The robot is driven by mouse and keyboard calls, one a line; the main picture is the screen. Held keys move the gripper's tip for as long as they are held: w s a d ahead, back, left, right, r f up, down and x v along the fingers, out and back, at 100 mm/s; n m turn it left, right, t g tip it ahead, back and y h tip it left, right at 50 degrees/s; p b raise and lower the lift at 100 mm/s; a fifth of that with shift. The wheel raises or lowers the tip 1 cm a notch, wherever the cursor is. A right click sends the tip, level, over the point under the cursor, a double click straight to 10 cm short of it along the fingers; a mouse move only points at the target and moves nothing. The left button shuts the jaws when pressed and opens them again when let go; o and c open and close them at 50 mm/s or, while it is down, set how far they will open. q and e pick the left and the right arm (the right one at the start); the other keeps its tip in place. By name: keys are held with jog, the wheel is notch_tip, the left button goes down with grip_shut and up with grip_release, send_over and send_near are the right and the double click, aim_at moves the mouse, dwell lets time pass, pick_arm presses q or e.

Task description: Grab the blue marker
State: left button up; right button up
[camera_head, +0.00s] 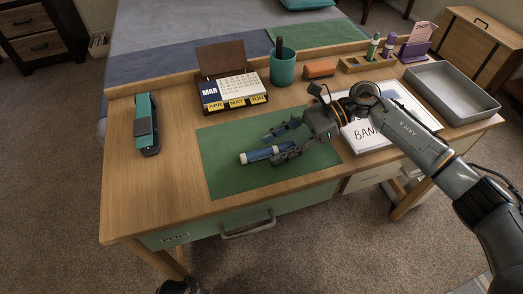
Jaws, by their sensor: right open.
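The blue marker (260,155), a thick blue barrel with a pale end, lies on the green blotter (225,175) on the desk. My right gripper (274,146) reaches in from the right, low over the blotter. A dark piece at the bottom edge, probably my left gripper (180,287), is mostly cut off below the desk.
A stapler (146,127) lies at left. A calendar (232,88), a teal pen cup (283,68) and an orange-brown block (319,68) stand behind the blotter. White papers (366,135) and a grey tray (452,90) are at right. The desk's left front is clear.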

aim_at(252, 156)
jog(key=shift+x, duration=1.15)
grip_shut()
jog(key=shift+r, duration=0.1)
